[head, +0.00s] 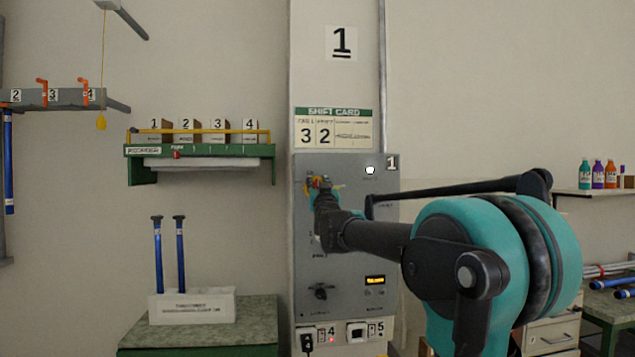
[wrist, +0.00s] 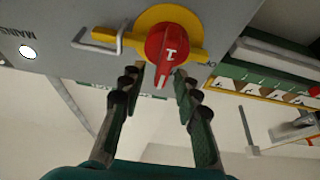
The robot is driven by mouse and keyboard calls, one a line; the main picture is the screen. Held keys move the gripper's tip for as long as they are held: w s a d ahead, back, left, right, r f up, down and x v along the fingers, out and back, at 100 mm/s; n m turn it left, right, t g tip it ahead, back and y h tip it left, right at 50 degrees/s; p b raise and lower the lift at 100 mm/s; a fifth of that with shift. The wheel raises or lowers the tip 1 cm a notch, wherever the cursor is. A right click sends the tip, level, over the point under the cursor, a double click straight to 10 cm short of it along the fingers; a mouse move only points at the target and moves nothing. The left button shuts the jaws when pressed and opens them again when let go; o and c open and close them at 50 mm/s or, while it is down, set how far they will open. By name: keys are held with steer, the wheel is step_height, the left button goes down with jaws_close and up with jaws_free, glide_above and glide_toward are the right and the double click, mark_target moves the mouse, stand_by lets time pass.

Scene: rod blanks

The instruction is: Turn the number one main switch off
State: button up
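The number one main switch is a red knob marked 1 (wrist: 172,48) on a round yellow plate (wrist: 165,14) with yellow side tabs, high in the wrist view. In the head view it is mostly hidden behind my gripper (head: 318,190), with bits of red and yellow showing. It sits on the grey cabinet (head: 345,235) labelled 1. In the wrist view my gripper (wrist: 157,78) is open, its two fingers apart on either side of the knob's near end. Nothing is held. I cannot tell whether a finger touches the knob.
A bent metal bar (wrist: 98,40) stands beside the yellow plate. A lit white lamp (head: 370,170) is on the cabinet's upper right. Lower down are a dark rotary knob (head: 321,292) and an amber display (head: 375,280). A green shelf (head: 200,151) hangs left of the cabinet.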

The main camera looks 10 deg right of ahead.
steer(key=shift+w+r, duration=0.25)
steer(key=shift+w, duration=0.35)
steer(key=shift+c, duration=0.6)
jaws_close()
